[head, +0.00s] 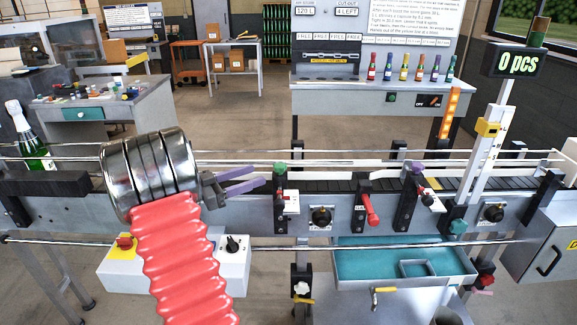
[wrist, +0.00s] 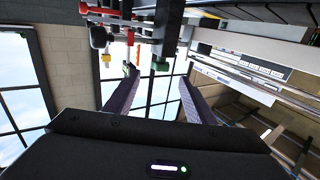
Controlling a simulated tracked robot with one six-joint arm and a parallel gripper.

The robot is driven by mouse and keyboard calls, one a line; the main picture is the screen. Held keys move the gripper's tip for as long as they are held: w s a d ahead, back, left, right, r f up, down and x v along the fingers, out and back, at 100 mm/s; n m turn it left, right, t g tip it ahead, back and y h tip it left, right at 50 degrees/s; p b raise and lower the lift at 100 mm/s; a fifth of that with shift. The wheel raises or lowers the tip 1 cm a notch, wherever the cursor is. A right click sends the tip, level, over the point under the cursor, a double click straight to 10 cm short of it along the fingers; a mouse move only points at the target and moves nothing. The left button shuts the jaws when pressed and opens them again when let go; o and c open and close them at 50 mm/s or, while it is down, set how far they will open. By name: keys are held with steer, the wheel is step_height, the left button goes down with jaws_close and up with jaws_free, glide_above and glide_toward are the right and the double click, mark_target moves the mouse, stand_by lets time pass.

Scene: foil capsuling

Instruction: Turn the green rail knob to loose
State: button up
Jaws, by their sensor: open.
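The green rail knob (head: 280,168) sits on top of a dark bracket (head: 280,200) on the near side of the conveyor in the head view. A white plate with a small red mark is on that bracket; its wording is too small to read. My gripper (head: 258,178) has two purple fingers spread apart and pointing right, just left of the knob. In the wrist view a green knob (wrist: 160,65) shows ahead, between the open finger tips (wrist: 157,76). The fingers look empty and apart from the knob.
A purple knob (head: 417,167) tops a similar bracket to the right, and a red-handled lever (head: 371,212) stands between them. Rails run along the conveyor (head: 335,184). A bottle (head: 30,140) stands at the left. A teal tray (head: 350,262) hangs below.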

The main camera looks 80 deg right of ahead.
mark_target(280, 169)
stand_by(0.3)
steer(key=x, duration=1.3)
steer(key=shift+s+d, duration=0.25)
steer(key=shift+d, duration=0.05)
steer(key=shift+c, duration=0.5)
